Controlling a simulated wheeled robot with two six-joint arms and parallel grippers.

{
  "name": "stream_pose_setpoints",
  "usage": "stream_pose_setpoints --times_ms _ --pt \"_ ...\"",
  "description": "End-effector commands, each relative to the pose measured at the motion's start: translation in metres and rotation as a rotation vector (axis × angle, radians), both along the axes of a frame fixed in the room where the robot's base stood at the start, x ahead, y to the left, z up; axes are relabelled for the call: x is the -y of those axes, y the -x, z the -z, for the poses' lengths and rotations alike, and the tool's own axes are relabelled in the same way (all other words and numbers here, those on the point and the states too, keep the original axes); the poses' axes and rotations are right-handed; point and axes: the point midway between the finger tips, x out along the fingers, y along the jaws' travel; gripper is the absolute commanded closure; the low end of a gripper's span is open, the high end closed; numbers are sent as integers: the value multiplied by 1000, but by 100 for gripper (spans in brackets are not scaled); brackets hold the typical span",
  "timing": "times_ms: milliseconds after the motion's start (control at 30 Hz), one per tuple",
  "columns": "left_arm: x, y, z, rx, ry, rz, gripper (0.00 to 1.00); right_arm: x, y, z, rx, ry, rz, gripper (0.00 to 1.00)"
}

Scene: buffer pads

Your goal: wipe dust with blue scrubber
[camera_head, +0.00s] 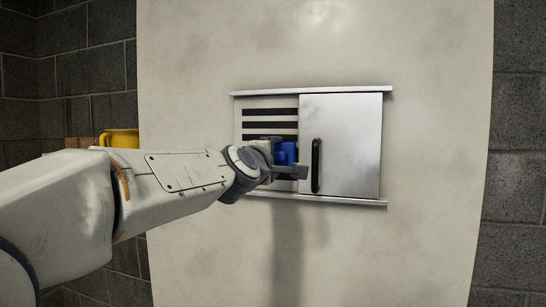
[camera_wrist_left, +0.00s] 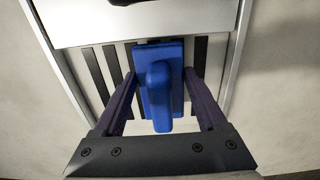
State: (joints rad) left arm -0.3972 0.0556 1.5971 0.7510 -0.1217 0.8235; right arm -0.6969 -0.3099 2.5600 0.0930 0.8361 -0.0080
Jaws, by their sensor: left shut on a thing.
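The blue scrubber (camera_head: 286,152) is at the slotted vent panel (camera_head: 240,128) on the pale wall. My left gripper (camera_head: 281,158) is shut on it. In the left wrist view, the fingers lie on both sides of the scrubber (camera_wrist_left: 160,95), their tips at its side edges, with its raised handle toward the camera. Its far face is turned to the dark slots; whether it touches them is hard to tell. The gripper and scrubber hide the lower slots in the head view. I cannot make out distinct dust on the slots. My right gripper is out of view.
A metal door (camera_head: 345,130) with a black upright handle (camera_head: 316,165) covers the right half, close to the gripper. Metal rails run above (camera_head: 310,91) and below (camera_head: 340,201). A yellow object (camera_head: 121,138) is behind the arm at left.

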Motion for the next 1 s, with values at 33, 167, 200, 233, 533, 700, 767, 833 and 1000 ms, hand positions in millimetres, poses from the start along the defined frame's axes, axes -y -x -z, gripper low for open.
stream_pose_setpoints --times_ms 33,167,200,233,533,700,767,833,1000 --pt "0 0 -1 2 1 0 100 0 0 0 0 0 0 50" --pt "0 0 -1 2 1 0 100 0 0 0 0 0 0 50" --pt "0 0 -1 2 1 0 100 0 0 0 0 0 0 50" --pt "0 0 -1 2 1 0 100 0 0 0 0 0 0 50" --pt "0 -1 -1 1 0 0 100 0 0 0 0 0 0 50" --pt "1 -4 -1 2 1 0 100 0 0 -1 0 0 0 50" --pt "2 -6 -1 2 1 0 100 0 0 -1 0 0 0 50" --pt "2 -7 -1 2 1 0 100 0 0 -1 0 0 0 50" --pt "3 -10 -1 1 0 0 100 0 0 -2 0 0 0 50"
